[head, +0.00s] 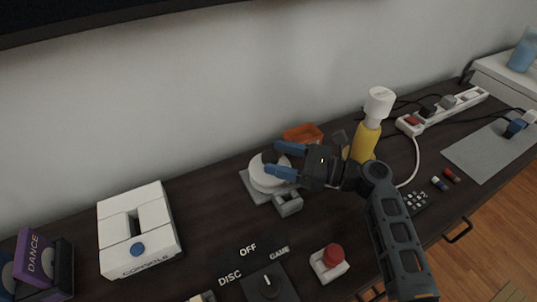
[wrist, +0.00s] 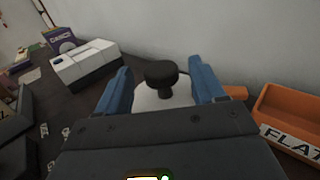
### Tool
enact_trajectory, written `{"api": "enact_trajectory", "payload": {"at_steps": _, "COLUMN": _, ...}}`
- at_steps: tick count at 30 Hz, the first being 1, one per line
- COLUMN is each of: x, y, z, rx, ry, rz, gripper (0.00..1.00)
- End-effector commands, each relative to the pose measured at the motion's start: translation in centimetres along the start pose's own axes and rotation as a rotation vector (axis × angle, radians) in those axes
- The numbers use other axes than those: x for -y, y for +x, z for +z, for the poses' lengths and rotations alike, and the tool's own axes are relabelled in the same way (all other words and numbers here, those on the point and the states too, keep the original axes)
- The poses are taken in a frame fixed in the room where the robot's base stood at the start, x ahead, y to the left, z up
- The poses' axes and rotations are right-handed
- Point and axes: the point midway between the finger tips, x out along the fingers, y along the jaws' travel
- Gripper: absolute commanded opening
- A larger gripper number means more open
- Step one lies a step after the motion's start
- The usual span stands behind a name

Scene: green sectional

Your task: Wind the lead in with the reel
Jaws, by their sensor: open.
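The reel (head: 262,181) is a white round drum on a grey base, standing on the dark desk. A black knob (wrist: 160,73) rises from the drum. My gripper (head: 271,159) is open, with its blue fingers on either side of the knob; the wrist view shows a gap on both sides. A white lead (head: 416,160) runs from the power strip (head: 440,112) and curves over the desk behind my arm. Its other end is hidden, so I cannot tell whether it joins the reel. My gripper hides part of the drum.
An orange tray (wrist: 282,112) and a yellow bottle with a white top (head: 366,140) stand close by. The white console (head: 138,232) is at left. A red button (head: 332,256) and a dial panel (head: 268,286) are in front.

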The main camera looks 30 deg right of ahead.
Motion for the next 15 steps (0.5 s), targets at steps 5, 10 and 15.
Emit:
{"api": "enact_trajectory", "payload": {"at_steps": 5, "x": 0.0, "y": 2.1, "z": 0.0, "rx": -0.001, "ry": 0.0, "rz": 0.001, "gripper": 0.69}}
{"api": "enact_trajectory", "payload": {"at_steps": 10, "x": 0.0, "y": 2.9, "z": 0.0, "rx": 0.0, "ry": -0.001, "rz": -0.001, "gripper": 0.69}}
{"api": "enact_trajectory", "payload": {"at_steps": 15, "x": 0.0, "y": 2.9, "z": 0.0, "rx": 0.0, "ry": -0.001, "rz": -0.001, "gripper": 0.69}}
